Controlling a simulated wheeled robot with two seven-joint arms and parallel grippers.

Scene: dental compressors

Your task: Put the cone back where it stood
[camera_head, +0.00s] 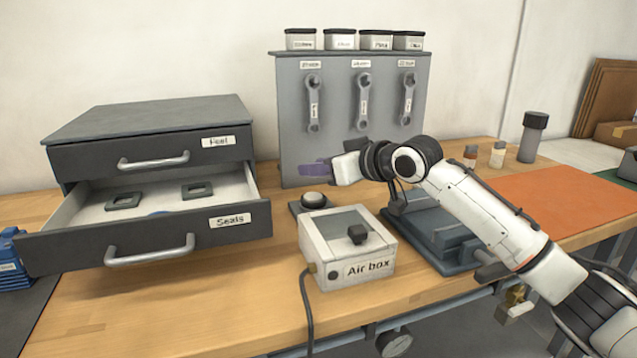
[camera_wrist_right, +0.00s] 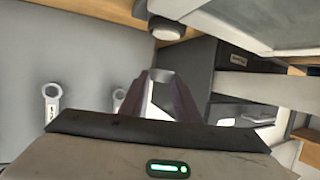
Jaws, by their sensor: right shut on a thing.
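My right gripper (camera_head: 316,168) reaches in from the right in the head view, in front of the lower left of the grey tool panel and above the air box. In the right wrist view its two dark purple fingers (camera_wrist_right: 162,85) are shut on a small pale grey piece, which I take for the cone (camera_wrist_right: 161,78). Only part of the cone shows between the fingers, so its shape and tilt are unclear. In the head view I cannot make it out apart from the fingers. My left gripper is not in view.
The air box (camera_head: 345,250) and a round pale button (camera_head: 313,200) stand below the gripper. The grey panel (camera_head: 300,175) with hanging wrenches is behind. The Seals drawer (camera_head: 150,235) is open at left, with grey seals inside. Bare wood lies at front left.

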